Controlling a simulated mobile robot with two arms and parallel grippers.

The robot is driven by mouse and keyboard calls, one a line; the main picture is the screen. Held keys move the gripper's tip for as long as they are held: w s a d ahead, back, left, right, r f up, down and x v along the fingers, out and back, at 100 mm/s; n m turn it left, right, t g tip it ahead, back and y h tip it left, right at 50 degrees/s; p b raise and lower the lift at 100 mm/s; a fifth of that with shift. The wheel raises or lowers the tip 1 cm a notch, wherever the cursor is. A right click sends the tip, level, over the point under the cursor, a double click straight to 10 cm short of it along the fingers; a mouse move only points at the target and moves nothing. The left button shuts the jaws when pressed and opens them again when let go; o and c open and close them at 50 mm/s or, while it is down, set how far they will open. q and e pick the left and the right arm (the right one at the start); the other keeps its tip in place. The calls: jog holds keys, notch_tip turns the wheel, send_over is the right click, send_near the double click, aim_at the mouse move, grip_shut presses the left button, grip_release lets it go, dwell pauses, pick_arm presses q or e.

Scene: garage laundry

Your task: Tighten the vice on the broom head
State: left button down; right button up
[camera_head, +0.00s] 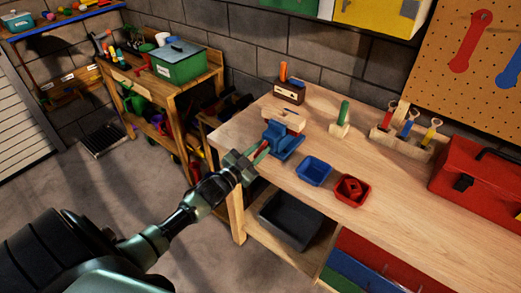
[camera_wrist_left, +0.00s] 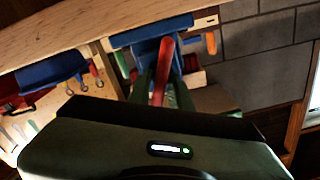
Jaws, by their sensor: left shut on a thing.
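The blue vice (camera_head: 287,143) stands at the near left corner of the wooden workbench. A pale wooden block, which looks like the broom head (camera_head: 284,119), sits at its jaws; how tightly it is held I cannot tell. My left gripper (camera_head: 248,161) reaches in from the left at the bench edge. It is shut on the vice's red handle (camera_head: 262,152). In the left wrist view the red handle (camera_wrist_left: 163,65) stands between my fingers, with the blue vice (camera_wrist_left: 145,40) behind it. My right gripper is not in view.
On the workbench (camera_head: 325,135) are a blue bin (camera_head: 314,171), a red bin (camera_head: 352,190), a green-handled tool (camera_head: 341,118), a wooden tool rack (camera_head: 405,134) and a red toolbox (camera_head: 475,178). A dark crate (camera_head: 290,221) sits below. Open floor lies to the left.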

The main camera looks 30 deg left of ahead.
pick_arm(q)
jog(key=shift+f, duration=0.1)
jog(key=c, duration=1.4)
grip_release()
jog(key=shift+s, duration=0.1)
jog(key=shift+c, duration=0.2)
jog(key=shift+s, duration=0.6)
jog(key=s+b, duration=0.1)
jog(key=s, duration=0.5)
jog(key=shift+s+a, duration=0.3)
jog(key=shift+s, duration=0.05)
jog(key=shift+b, duration=0.3)
